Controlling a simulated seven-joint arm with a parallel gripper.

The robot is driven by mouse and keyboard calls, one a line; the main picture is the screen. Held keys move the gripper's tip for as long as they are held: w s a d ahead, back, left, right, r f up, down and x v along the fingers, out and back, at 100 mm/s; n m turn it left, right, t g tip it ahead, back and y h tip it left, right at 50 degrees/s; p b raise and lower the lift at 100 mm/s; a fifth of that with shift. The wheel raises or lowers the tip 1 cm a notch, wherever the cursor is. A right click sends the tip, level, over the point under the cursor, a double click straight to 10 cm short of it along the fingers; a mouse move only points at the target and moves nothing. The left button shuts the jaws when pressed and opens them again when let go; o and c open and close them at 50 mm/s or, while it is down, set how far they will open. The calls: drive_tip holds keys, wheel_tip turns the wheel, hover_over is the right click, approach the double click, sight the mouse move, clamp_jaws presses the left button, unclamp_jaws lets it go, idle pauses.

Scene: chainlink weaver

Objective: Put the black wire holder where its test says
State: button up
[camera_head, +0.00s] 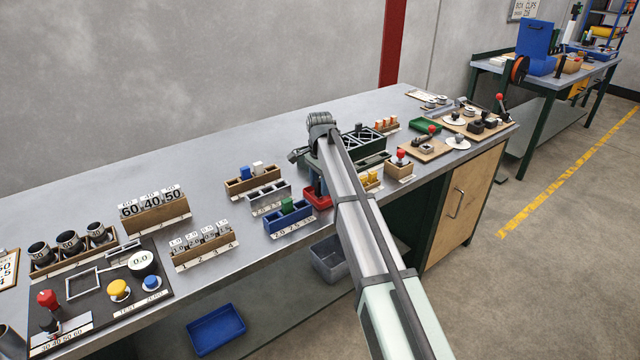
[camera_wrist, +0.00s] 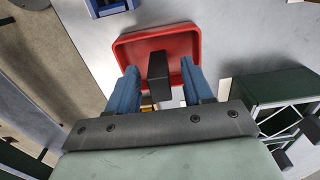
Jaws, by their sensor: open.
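A black block (camera_wrist: 158,75), which may be the black wire holder, shows in the wrist view over the red tray (camera_wrist: 126,50). My gripper (camera_wrist: 160,66) is open, with one blue finger on each side of the block and gaps visible beside it. I cannot tell how high the fingers are above the tray floor. In the head view the red tray (camera_head: 319,203) is partly hidden by my arm, and the block cannot be made out. A dark test board (camera_head: 100,315) with a round 0.0 readout (camera_head: 141,260) and yellow and blue buttons lies at the left.
A blue divided tray (camera_head: 288,222), a grey divided tray (camera_head: 268,203) and a wooden rack (camera_head: 253,184) stand left of the red tray. Numbered wooden racks stand farther left. A dark green frame (camera_wrist: 275,90) is close on the right in the wrist view.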

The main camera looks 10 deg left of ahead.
wheel_tip(320, 180, up, 12)
drive_tip(key=shift+r, duration=0.15)
idle(0.5)
drive_tip(key=w+d+f+n+t+h, duration=0.15)
drive_tip(key=d+f, duration=0.25)
drive_tip(key=d, duration=0.5)
drive_tip(key=w+d+f+n+t, duration=0.1)
drive_tip(key=w+d+f+t, duration=0.15)
drive_tip(key=d, duration=0.55)
drive_tip(key=w+d+f+n+t, duration=0.1)
drive_tip(key=w+d+f, duration=0.25)
drive_tip(key=d, duration=0.55)
drive_tip(key=s+d+f+n, duration=0.25)
drive_tip(key=d+f, duration=0.25)
drive_tip(key=f, duration=0.4)
drive_tip(key=s+f+n+g, duration=0.1)
drive_tip(key=s+f+g, duration=0.5)
drive_tip(key=s+f, duration=2.2)
drive_tip(key=s+f+g, duration=0.2)
drive_tip(key=s+f, duration=0.3)
drive_tip(key=s, duration=0.6)
drive_tip(key=s+f+n+g+y, duration=0.1)
drive_tip(key=s+f, duration=0.3)
drive_tip(key=s, duration=0.8)
drive_tip(key=s+f+g, duration=0.2)
drive_tip(key=s+f, duration=0.3)
drive_tip(key=s, duration=0.7)
drive_tip(key=shift+s+f+n+g, duration=0.2)
drive_tip(key=shift+f+n+g, duration=0.1)
drive_tip(key=shift+n, duration=0.1)
